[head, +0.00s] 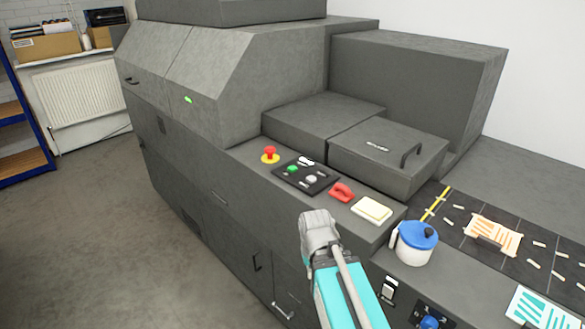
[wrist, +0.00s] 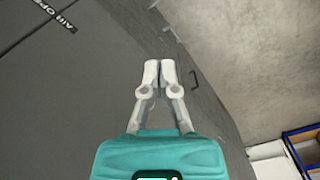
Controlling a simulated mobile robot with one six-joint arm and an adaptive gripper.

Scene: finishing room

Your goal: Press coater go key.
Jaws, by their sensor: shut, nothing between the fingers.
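The coater (head: 235,80) is a large dark grey machine with a control ledge. On the ledge a small black panel (head: 318,188) carries a green key (head: 292,169) and pale grey and white controls. The green key looks like the go key, but I cannot read its marking. My gripper (head: 318,222) is shut and empty in front of the ledge, to the lower right of the panel and apart from it in the picture. In the wrist view my gripper (wrist: 160,66) shows its fingertips together over a grey machine face; the panel is not in that view.
A red emergency button (head: 270,153) on a yellow base stands left of the panel. A red handle (head: 341,192) and a cream pad (head: 371,210) lie to its right. A blue-lidded white pot (head: 414,242) stands farther right. Floor (head: 90,230) at left is clear.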

